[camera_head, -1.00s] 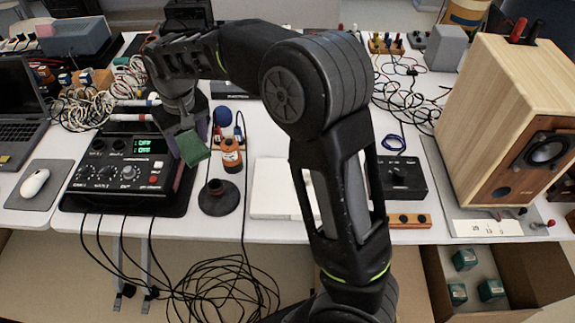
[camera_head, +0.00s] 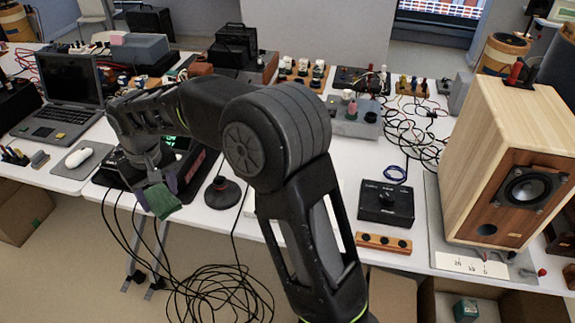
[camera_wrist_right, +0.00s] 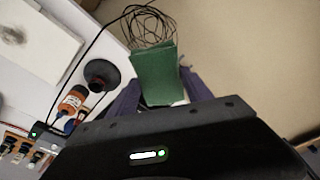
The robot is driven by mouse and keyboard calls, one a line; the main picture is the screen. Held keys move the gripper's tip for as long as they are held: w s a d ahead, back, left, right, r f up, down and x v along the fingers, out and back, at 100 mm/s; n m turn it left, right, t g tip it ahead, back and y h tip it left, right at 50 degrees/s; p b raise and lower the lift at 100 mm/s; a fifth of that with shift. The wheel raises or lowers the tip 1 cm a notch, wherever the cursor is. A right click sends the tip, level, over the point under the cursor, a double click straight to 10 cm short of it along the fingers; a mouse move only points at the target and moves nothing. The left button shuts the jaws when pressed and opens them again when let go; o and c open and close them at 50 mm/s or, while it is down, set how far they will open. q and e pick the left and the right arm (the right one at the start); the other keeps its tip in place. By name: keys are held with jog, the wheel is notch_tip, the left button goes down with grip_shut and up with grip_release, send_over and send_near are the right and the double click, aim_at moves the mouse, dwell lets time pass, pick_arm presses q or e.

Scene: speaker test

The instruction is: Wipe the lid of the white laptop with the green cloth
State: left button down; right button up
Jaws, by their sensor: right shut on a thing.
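The green cloth (camera_head: 161,201) is a small folded pad in my right gripper (camera_head: 156,186), above the front edge of the table by the black mixer-like unit. In the right wrist view the cloth (camera_wrist_right: 155,75) sits between the two purple fingers of the right gripper (camera_wrist_right: 160,92), which is shut on it. The white laptop (camera_wrist_right: 38,40) lies flat and closed at the upper left of the wrist view, with a dark smudge on its lid. The cloth is apart from it. In the head view my right arm hides most of the laptop. My left gripper is out of view.
A black box (camera_head: 386,203) and a large wooden speaker (camera_head: 510,165) are to the right. Cables (camera_head: 220,295) lie on the floor in front.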

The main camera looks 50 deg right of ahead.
jog(key=s+d+f+m+p, duration=0.1)
jog(key=s+d+f+m, duration=0.1)
jog(key=d+m, duration=0.4)
jog(key=s+d+f+m+g+h+p, duration=0.1)
jog(key=s+d+m, duration=0.4)
jog(key=d, duration=1)
jog(key=s+d+f+m+g+p, duration=0.1)
jog(key=s+d+f+m+p, duration=0.1)
jog(key=d+m, duration=0.7)
jog(key=s+d+f, duration=0.1)
jog(key=d, duration=0.1)
jog(key=shift+s+d+h+p, duration=0.3)
jog(key=shift+s+h, duration=0.1)
jog(key=shift+f, duration=0.1)
